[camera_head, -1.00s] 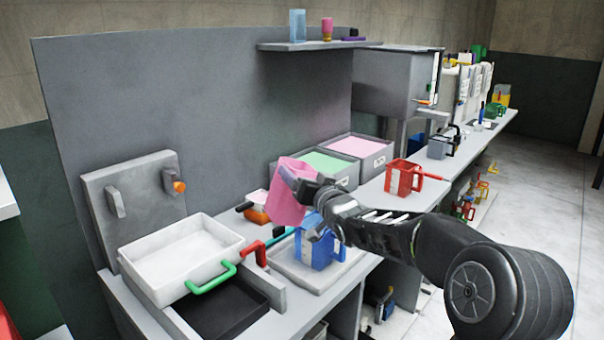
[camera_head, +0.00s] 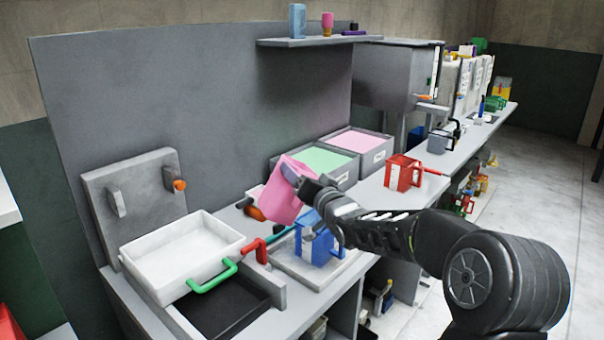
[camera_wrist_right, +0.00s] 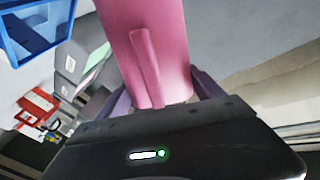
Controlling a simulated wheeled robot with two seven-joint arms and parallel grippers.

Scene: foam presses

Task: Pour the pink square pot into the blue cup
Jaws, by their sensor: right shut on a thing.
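The pink square pot (camera_head: 282,194) is held up above the bench, tilted over to one side, left of and above the blue cup. My right gripper (camera_head: 300,180) is shut on the pot; the right wrist view shows the pink pot (camera_wrist_right: 160,50) between its fingers. The blue cup (camera_head: 316,242) stands upright on a pale grey tray (camera_head: 290,265), partly hidden by my right wrist. It also shows at the upper left of the right wrist view (camera_wrist_right: 35,35). Whether anything flows from the pot cannot be seen. My left gripper is out of view.
A red cup (camera_head: 400,173) stands right on the bench. Bins with green (camera_head: 325,160) and pink contents (camera_head: 357,142) stand behind. A white press tray (camera_head: 180,258) with a green handle (camera_head: 212,278) is at left. An orange-ended tool (camera_head: 255,213) lies behind the pot.

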